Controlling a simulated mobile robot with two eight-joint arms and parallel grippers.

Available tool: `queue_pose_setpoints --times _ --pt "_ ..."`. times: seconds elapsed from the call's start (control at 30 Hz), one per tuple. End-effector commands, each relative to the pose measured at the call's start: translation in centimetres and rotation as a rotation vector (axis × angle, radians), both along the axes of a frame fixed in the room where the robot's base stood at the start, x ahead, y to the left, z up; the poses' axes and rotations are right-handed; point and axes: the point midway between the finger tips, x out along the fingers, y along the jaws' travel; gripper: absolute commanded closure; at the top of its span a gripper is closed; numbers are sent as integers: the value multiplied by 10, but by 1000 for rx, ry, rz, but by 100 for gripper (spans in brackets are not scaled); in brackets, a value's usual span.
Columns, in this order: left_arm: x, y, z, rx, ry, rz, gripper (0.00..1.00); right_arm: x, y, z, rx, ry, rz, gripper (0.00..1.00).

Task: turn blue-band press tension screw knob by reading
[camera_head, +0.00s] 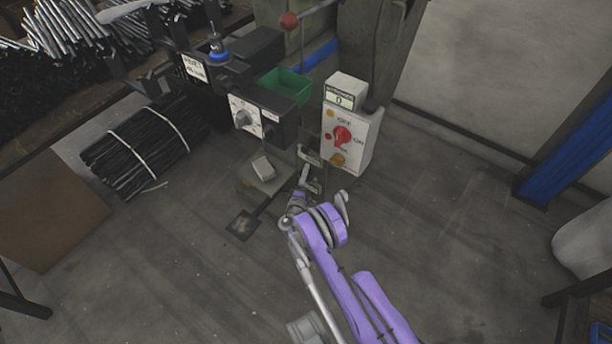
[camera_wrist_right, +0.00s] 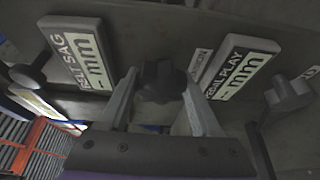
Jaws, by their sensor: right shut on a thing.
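The press with a blue band (camera_head: 317,55) stands at the upper middle of the head view. My right gripper (camera_head: 300,190) reaches low on its front, where the knob is too small to make out. In the right wrist view, my right gripper (camera_wrist_right: 163,103) has its two fingers on either side of a dark lobed knob (camera_wrist_right: 160,80) and is shut on it. My left gripper is not in view.
A white control box (camera_head: 350,135) with a red switch and a counter reading 0 is beside the press. A second dark knob (camera_wrist_right: 290,92) is at the right of the wrist view. Bundled black rods (camera_head: 140,150) lie left.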

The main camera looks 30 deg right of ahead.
Motion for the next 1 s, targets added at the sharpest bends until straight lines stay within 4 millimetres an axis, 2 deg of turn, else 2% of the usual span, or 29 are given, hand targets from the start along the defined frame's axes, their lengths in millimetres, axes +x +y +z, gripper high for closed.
queue_pose_setpoints --times 0.33,0.9,0.93,1.0 --pt "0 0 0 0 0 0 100 0 1 -1 60 -141 -1 90" --pt "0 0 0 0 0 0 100 0 0 -1 72 -169 -2 90" --pt "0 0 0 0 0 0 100 0 0 -1 71 -168 -2 31" --pt "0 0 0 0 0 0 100 0 0 0 71 -168 -2 19"
